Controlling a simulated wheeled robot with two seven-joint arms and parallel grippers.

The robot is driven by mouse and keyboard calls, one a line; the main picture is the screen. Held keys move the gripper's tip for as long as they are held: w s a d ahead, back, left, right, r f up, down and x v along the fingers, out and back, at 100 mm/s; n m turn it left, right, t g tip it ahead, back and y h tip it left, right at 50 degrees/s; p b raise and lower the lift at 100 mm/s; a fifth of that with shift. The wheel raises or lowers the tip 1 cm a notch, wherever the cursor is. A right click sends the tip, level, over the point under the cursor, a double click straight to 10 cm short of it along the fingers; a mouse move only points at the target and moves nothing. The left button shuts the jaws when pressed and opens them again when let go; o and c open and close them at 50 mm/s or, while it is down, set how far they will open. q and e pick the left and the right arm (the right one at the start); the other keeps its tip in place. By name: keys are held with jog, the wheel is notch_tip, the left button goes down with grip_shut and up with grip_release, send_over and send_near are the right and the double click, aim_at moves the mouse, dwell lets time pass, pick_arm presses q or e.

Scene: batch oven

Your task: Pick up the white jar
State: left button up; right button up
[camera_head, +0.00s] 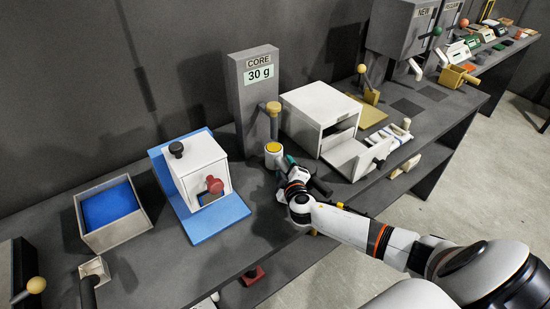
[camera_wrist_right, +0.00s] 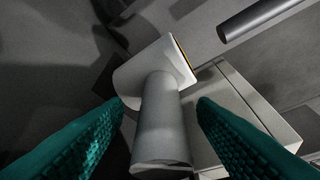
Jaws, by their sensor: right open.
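The white jar (camera_head: 273,161) stands on the grey bench, at the foot of the CORE column, with a yellow disc on its top. In the right wrist view the jar (camera_wrist_right: 150,72) shows tilted in the picture, with a thick pale round handle (camera_wrist_right: 160,125) pointing towards me. My right gripper (camera_head: 284,165) is close at the jar's near side. In the right wrist view its teal fingers (camera_wrist_right: 160,108) are open, one on each side of the handle, with gaps visible. In the head view the gripper and wrist partly hide the jar's handle. My left gripper is out of view.
The grey CORE column (camera_head: 254,97) marked 30 g stands behind the jar, with a yellow-topped post (camera_head: 273,109) before it. A white box on a blue base (camera_head: 225,222) is left. A white oven box (camera_head: 314,105) with its door lowered is right.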

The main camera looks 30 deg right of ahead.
grip_shut()
jog(key=shift+r, duration=0.1)
